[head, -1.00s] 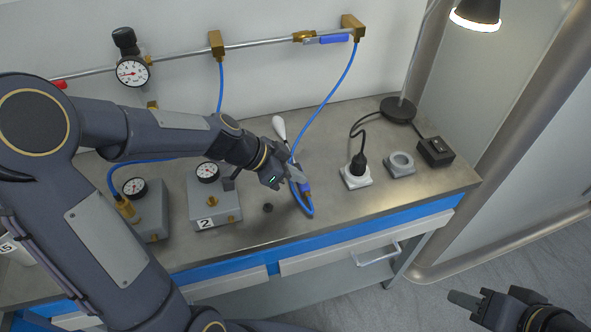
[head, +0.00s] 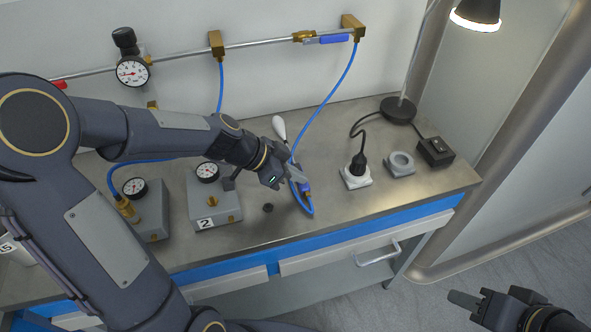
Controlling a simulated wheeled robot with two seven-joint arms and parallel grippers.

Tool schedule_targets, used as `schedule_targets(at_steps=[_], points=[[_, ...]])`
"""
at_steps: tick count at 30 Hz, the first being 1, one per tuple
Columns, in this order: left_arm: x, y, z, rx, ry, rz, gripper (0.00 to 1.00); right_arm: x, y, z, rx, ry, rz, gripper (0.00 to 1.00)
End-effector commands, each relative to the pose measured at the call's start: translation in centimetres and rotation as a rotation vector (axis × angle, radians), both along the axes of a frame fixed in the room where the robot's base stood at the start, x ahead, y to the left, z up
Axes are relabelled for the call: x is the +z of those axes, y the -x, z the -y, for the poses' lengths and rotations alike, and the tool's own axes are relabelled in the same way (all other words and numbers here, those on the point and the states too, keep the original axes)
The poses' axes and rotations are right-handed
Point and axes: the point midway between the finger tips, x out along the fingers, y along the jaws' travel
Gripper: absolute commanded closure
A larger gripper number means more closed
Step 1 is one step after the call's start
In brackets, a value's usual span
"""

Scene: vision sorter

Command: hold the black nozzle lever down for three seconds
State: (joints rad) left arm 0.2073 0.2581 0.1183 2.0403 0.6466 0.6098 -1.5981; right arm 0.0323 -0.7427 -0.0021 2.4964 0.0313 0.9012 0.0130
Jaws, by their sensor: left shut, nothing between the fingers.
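The blue nozzle (head: 305,188) lies on the metal bench, with a blue hose running to it from the wall pipe. Its black lever cannot be made out; my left gripper covers that part. My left gripper (head: 297,178) is shut, with nothing seen between its fingers. Its fingertips are at the nozzle, over its upper side; I cannot tell whether they touch the lever. My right gripper (head: 466,299) is at the lower right, away from the bench, and its opening cannot be judged.
A white rounded piece (head: 279,127) shows just behind my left gripper. A grey box marked 2 (head: 228,212) and another gauge box (head: 153,222) stand to the left.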

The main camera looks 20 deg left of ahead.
Motion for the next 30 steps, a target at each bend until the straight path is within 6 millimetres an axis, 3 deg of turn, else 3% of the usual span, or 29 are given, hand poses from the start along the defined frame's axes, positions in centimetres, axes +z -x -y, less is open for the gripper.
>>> schedule_targets(at_steps=[26, 30], points=[[1.7, 0.0, 0.0, 0.0, 0.0, 0.0, 1.0, 0.6, 0.0, 0.0, 0.0, 0.0, 0.0, 0.64], [3.0, -0.3, 0.2, -0.001, 0.0, 0.002, 1.0, 1.4, 0.0, 0.0, 0.0, 0.0, 0.0, 0.64]])
